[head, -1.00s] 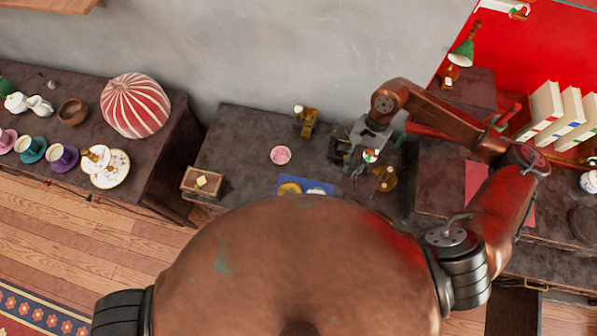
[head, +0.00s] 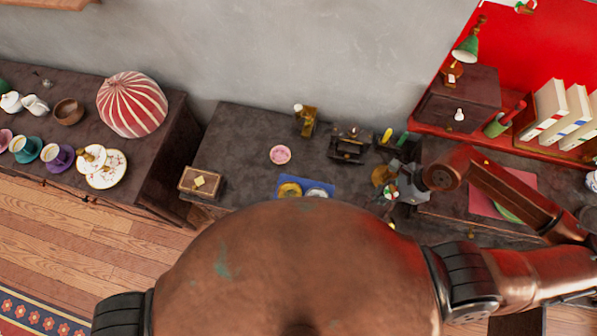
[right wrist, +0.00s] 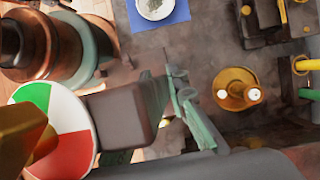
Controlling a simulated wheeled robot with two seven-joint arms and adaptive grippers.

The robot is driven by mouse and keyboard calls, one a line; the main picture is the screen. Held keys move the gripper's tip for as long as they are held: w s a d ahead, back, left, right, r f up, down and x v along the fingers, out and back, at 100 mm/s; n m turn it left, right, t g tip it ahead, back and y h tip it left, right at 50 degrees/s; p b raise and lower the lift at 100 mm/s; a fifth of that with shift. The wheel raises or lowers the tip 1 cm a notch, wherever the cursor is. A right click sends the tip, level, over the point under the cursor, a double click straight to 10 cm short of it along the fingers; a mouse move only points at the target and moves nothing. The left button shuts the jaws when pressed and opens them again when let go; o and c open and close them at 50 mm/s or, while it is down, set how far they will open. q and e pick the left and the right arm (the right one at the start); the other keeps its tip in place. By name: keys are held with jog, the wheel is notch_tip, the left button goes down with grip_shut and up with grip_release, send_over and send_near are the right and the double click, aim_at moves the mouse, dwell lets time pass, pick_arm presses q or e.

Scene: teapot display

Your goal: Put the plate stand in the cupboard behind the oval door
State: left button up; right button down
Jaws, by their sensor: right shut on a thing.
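My right gripper (head: 402,188) is over the front right of the middle desk, beside a brass ornament (head: 382,174). In the right wrist view the gripper (right wrist: 172,112) is shut, with thin worn green slats at its fingertips. These look like the plate stand (right wrist: 197,122), mostly hidden by the gripper. It is hard to tell stand from fingers there. The brass ornament (right wrist: 237,90) stands on the desk apart from the gripper. No oval door can be made out in either view. My left gripper is not in view.
The middle desk (head: 235,150) also holds a pink dish (head: 280,155), a blue mat (head: 292,180) and a dark machine (head: 350,144). A small cabinet (head: 460,100) and books (head: 550,108) stand at right. The back left of the desk is clear.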

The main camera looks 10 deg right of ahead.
jog(key=shift+s+d+m, duration=0.1)
jog(key=shift+s+m, duration=0.1)
jog(key=shift+m, duration=0.1)
jog(key=shift+w+a+f+b, duration=0.1)
jog(key=shift+w+a+f, duration=0.25)
jog(key=shift+w+f, duration=1.9)
jog(key=shift+w+a+f+b, duration=0.1)
jog(key=shift+w+a+f, duration=0.3)
jog(key=shift+w+f, duration=1.8)
jog(key=shift+w+a+f+b, duration=0.1)
jog(key=shift+w+a+f, duration=0.25)
jog(key=shift+w+f, duration=1.9)
jog(key=shift+w+r, duration=0.15)
jog(key=shift+w, duration=0.05)
jog(key=c, duration=1.9)
grip_release()
